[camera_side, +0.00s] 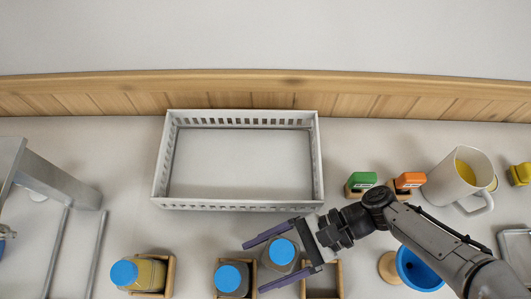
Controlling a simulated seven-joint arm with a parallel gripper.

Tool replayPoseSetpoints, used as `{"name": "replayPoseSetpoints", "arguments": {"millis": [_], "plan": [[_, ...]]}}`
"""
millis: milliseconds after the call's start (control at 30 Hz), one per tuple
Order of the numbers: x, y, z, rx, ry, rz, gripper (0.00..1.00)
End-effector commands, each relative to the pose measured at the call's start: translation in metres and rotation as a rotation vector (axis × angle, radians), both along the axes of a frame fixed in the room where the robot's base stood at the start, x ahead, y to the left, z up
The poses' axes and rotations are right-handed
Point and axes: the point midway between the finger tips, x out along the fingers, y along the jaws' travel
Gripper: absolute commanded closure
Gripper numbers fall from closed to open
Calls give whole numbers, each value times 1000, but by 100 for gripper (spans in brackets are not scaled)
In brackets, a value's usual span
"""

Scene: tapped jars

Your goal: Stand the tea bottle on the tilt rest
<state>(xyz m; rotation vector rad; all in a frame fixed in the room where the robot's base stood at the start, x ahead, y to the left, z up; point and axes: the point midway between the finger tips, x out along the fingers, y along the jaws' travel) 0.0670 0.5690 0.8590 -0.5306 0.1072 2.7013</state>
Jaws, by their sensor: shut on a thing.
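My gripper (252,268) reaches in from the right with its two purple fingers on either side of a grey-bodied jar with a blue lid (281,252). It is shut on this jar, and the fingers and a wooden holder hide part of the lower body. A second dark jar with a blue lid (229,279) stands just left, in a wooden holder. A third blue-lidded jar with a yellowish body (150,274) sits in a wooden holder farther left. An empty wooden frame (338,283) is right of the held jar. I cannot tell which is the tea bottle or the tilt rest.
A white slatted basket (238,204), empty, stands behind my gripper. Green (362,180) and orange (409,181) tags on wooden blocks, a mug (448,188) and a blue funnel-like bowl (420,272) are at right. A grey metal structure (55,185) is at left.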

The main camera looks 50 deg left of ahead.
Motion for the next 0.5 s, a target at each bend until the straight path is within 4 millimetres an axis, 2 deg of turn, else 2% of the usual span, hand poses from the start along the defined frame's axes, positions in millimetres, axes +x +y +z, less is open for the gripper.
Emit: {"name": "replayPoseSetpoints", "arguments": {"millis": [167,200,267,500], "plan": [[0,0,-2,2,0,-1,93],[0,0,-3,-1,0,0,9],[0,0,-3,-1,0,0,0],[0,0,-2,-1,0,0,0]]}}
